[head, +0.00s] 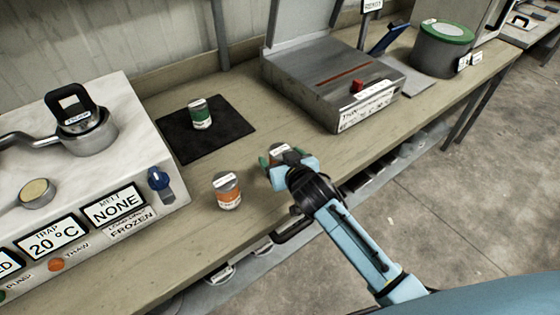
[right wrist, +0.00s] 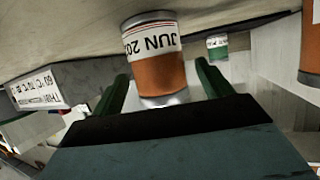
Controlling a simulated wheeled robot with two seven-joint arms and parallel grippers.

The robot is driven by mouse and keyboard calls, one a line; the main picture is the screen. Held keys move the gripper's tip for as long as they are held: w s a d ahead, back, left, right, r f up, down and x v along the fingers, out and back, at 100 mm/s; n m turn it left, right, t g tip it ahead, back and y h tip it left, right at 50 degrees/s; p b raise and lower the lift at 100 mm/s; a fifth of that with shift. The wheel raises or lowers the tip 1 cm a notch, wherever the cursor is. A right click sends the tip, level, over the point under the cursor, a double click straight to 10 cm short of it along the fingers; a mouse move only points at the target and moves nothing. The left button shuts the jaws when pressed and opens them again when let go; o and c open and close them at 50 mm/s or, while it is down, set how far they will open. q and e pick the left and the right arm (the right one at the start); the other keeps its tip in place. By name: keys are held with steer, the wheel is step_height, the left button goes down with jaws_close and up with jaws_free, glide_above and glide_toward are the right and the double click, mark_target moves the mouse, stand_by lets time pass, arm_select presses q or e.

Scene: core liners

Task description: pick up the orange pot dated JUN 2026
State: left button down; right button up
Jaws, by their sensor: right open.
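An orange pot with a white label reading JUN 202, the last digit cut off, shows in the right wrist view (right wrist: 158,70). It stands between the two green fingers of my right gripper (right wrist: 163,78), which is open. In the head view this pot (head: 279,148) is mostly hidden behind my right gripper (head: 283,160), near the bench's front edge. A second orange pot (head: 227,192) stands to the left; its date is too small to read. It also shows at the right edge of the right wrist view (right wrist: 312,50). My left gripper is not in view.
A green pot (head: 200,113) stands on a black mat (head: 235,127) further back. A white machine with displays (head: 140,100) fills the left of the bench. A metal box (head: 320,85) with a red knob and a green-topped drum (head: 440,52) stand at the right.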

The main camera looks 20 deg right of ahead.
steer(key=shift+w+a+f, duration=0.1)
steer(key=shift+w+f, duration=0.15)
steer(key=shift+w, duration=0.35)
steer(key=shift+c, duration=0.5)
steer(key=c, duration=1)
steer(key=shift+r, duration=0.1)
steer(key=shift+c, duration=0.2)
